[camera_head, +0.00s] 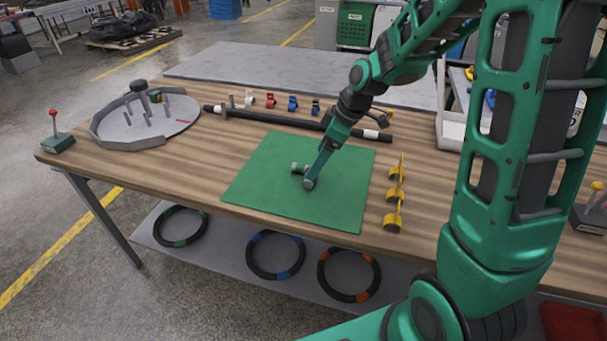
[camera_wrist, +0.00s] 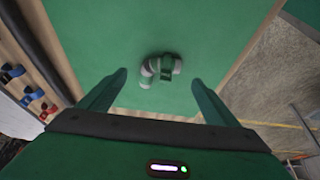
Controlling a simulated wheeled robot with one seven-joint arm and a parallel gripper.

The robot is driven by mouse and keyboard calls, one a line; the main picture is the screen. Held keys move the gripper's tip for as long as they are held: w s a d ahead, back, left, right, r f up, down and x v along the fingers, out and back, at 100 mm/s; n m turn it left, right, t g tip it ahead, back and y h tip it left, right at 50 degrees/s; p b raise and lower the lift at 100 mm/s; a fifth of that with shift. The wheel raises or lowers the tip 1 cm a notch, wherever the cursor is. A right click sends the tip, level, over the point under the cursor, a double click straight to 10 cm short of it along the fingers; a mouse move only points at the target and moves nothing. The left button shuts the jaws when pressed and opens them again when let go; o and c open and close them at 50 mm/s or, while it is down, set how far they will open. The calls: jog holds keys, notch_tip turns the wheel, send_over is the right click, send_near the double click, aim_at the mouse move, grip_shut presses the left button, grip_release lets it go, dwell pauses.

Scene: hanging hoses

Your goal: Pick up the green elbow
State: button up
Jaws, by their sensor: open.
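The green elbow (camera_wrist: 172,68) lies on the green mat (camera_wrist: 100,30) in the wrist view. In the head view the elbow (camera_head: 297,167) shows on the mat (camera_head: 262,190), partly hidden by my gripper (camera_head: 309,180). My gripper also shows in the wrist view (camera_wrist: 160,82), with its two green fingers spread apart and nothing between their tips. The elbow lies just beyond the fingertips, roughly centred between them. I cannot tell whether any finger touches it.
Yellow brackets (camera_head: 395,195) stand right of the mat. A dark bar (camera_head: 285,121) lies behind it, with small coloured clips (camera_head: 270,100) beyond. A round grey tray (camera_head: 103,140) stands left. The mat around the elbow is bare.

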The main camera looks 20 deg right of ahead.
jog(key=shift+d+x, duration=0.2)
jog(key=shift+x, duration=2.95)
jog(key=c, duration=1.2)
jog(key=shift+o, duration=0.2)
